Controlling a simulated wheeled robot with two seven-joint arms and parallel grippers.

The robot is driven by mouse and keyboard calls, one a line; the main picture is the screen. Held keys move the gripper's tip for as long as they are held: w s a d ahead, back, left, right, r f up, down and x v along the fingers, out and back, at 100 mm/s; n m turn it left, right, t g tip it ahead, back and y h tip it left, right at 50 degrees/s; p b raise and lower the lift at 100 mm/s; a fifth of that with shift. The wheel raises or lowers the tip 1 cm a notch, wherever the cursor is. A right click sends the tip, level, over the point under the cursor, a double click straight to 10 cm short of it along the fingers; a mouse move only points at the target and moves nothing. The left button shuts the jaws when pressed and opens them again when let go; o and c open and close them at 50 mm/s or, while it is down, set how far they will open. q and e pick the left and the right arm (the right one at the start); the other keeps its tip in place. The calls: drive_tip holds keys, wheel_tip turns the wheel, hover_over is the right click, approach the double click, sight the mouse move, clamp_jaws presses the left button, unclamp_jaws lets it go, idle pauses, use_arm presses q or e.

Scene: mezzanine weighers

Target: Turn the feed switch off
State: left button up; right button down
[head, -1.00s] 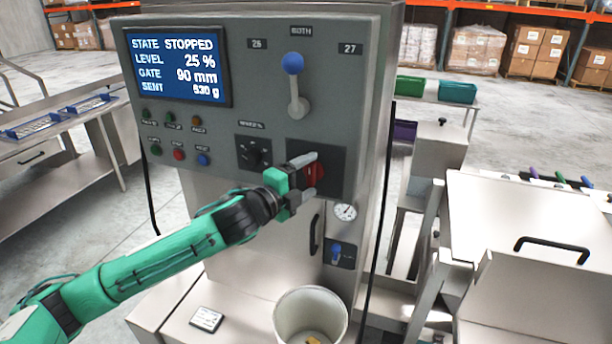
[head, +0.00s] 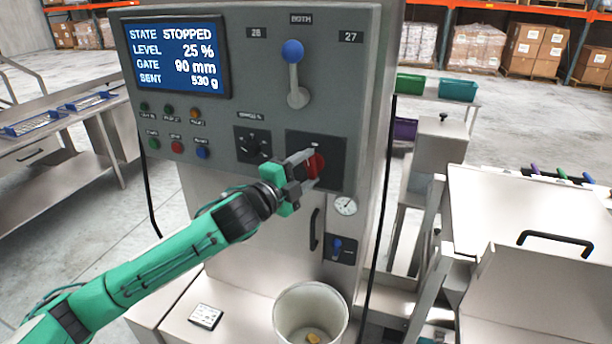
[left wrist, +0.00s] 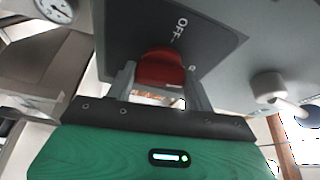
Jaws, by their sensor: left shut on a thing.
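The red feed switch (head: 315,165) is a knob on a dark plate (head: 334,150) at the lower right of the grey control panel. My left gripper (head: 306,168) is shut on the switch, with one finger on each side. In the left wrist view the red knob (left wrist: 160,68) sits between the two fingers, and the word OFF shows on the plate (left wrist: 205,42) beyond it. The knob's exact pointing direction is partly hidden by the fingers. The display (head: 176,58) reads STATE STOPPED, LEVEL 25 %, GATE 90 mm. My right gripper is not in view.
A lever with a blue ball (head: 292,52) stands above the switch. A black dial knob (head: 253,146) is to its left. A gauge (head: 345,205) and a black handle (head: 315,229) are below. A white bucket (head: 282,315) stands under the panel.

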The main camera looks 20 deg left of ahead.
use_arm(q)
drive_tip(key=n+t+b, duration=0.1)
drive_tip(key=n, duration=0.1)
drive_tip(key=n+b, duration=0.2)
drive_tip(key=n, duration=0.1)
drive_tip(key=shift+d+f+t+b, duration=0.1)
drive_tip(key=shift+f+t+b, duration=0.2)
drive_tip(key=shift+f+t, duration=0.1)
drive_tip(key=n+t+y+b, duration=0.1)
drive_tip(key=n, duration=0.2)
drive_tip(key=n+t+y+b, duration=0.1)
drive_tip(key=n, duration=0.1)
drive_tip(key=shift+d+n, duration=0.1)
drive_tip(key=shift+n, duration=0.3)
drive_tip(key=n+t+y, duration=0.1)
drive_tip(key=n+y, duration=0.1)
drive_tip(key=n, duration=0.2)
drive_tip(key=shift+d+n+b, duration=0.1)
drive_tip(key=shift+n+b, duration=0.2)
drive_tip(key=shift+n, duration=0.1)
drive_tip(key=shift+r+n+y, duration=0.1)
drive_tip(key=shift+n+y, duration=1.3)
drive_tip(key=shift+n, duration=1.2)
drive_tip(key=o, duration=1)
